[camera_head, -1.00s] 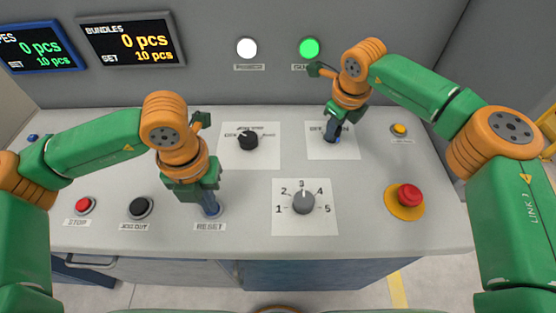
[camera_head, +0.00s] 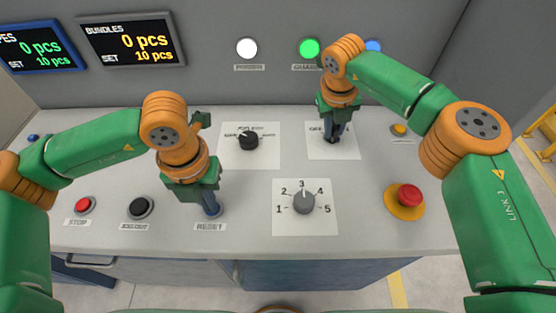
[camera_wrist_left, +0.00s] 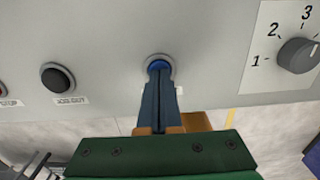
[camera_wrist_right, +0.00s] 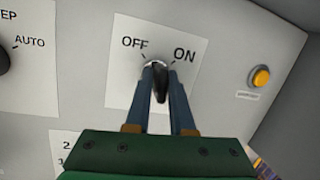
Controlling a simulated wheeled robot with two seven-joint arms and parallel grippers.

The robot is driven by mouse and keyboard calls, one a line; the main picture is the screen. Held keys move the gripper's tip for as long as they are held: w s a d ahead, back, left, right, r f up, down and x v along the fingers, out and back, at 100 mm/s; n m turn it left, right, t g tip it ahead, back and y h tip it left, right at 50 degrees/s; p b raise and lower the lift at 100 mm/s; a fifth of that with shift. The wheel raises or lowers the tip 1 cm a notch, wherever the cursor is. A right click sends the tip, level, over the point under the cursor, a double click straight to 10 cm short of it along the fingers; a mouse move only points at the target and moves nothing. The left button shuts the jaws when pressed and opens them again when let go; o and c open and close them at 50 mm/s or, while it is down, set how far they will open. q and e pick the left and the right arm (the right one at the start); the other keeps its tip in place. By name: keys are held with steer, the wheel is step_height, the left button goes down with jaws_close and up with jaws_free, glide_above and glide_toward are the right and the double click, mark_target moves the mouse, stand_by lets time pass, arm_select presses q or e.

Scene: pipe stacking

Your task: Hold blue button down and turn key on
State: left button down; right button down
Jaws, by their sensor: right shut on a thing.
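The blue button (camera_wrist_left: 158,66) above the RESET label is under the tips of my left gripper (camera_wrist_left: 160,72). It is mostly hidden by them. The left fingers are closed together and touch the button from above; the left gripper also shows in the head view (camera_head: 213,209). The black key (camera_wrist_right: 160,82) sits in the OFF/ON switch plate (camera_wrist_right: 125,75). My right gripper (camera_wrist_right: 160,72) is shut on the key, one finger on each side. In the head view, the right gripper (camera_head: 332,138) stands over the plate and hides most of the key.
A numbered dial (camera_head: 304,202) lies between the arms, with a black selector (camera_head: 248,141) behind it. A red emergency button (camera_head: 409,196) and a yellow button (camera_head: 399,129) are at right. STOP (camera_head: 83,205) and black (camera_head: 140,207) buttons are at left. A green lamp (camera_head: 309,47) is lit.

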steer(key=m, duration=0.3)
steer(key=shift+d+f+g+h, duration=0.1)
steer(key=shift+f+g+h, duration=0.05)
steer(key=shift+g+h, duration=0.2)
steer(key=c, duration=0.7)
jaws_free()
steer(key=shift+d, duration=0.1)
steer(key=shift+a, duration=0.2)
steer(key=shift+a+r, duration=0.1)
steer(key=shift+r, duration=1.95)
